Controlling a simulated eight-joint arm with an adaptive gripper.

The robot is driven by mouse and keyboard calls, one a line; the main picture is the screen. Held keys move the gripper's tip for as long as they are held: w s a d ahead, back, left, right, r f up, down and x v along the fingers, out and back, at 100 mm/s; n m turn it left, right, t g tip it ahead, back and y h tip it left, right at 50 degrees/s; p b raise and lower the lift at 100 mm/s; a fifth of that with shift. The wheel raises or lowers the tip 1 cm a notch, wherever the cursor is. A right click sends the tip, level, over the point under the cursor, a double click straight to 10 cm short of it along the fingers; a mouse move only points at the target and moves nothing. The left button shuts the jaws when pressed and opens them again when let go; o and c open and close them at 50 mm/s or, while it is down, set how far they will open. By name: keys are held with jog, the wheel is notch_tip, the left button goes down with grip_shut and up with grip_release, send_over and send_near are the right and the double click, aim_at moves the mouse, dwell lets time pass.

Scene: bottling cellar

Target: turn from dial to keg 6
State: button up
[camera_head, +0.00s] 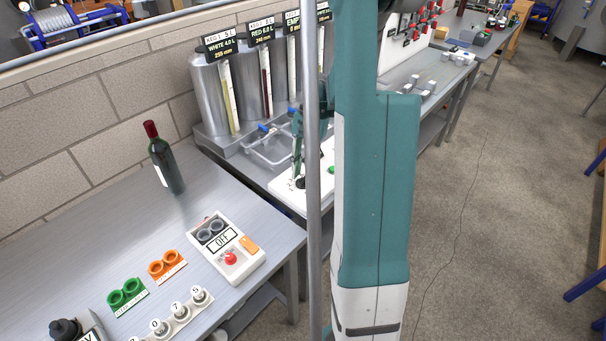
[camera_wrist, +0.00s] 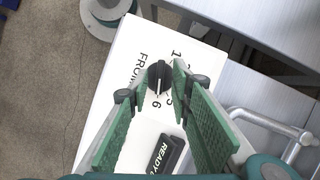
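The dial is a black knob (camera_wrist: 159,79) with a white line, set on a white selector panel (camera_wrist: 125,60). Printed by it are FROM, a 1 and a 6, and other digits partly hidden by my fingers. The line lies nearly upright in the wrist view; which end marks the setting I cannot tell. My gripper (camera_wrist: 162,78) has its green fingertips close against both sides of the knob. In the head view my gripper (camera_head: 298,170) stands over the same panel (camera_head: 284,192), with the knob mostly hidden below it. A dark READY display (camera_wrist: 164,155) is beside the dial.
Labelled steel kegs (camera_head: 212,95) with level gauges stand behind the panel. Pipework (camera_head: 266,150) runs close beside it. On the near bench are a wine bottle (camera_head: 166,160), an OFF box with a red button (camera_head: 228,248), and coloured ring holders (camera_head: 166,268).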

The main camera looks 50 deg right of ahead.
jog(key=v, duration=1)
jog(key=shift+r, duration=0.3)
jog(key=shift+d, duration=0.1)
jog(key=m+t+h+p, duration=0.15)
jog(key=h+p, duration=0.25)
jog(key=p, duration=0.6)
send_over(303, 177)
notch_tip(303, 177, down, 4)
jog(key=shift+r+n, duration=0.2)
jog(key=shift+n, duration=0.05)
jog(key=shift+f, duration=0.1)
jog(key=shift+f, duration=0.15)
jog(key=shift+f+b, duration=0.3)
jog(key=shift+f, duration=3.45)
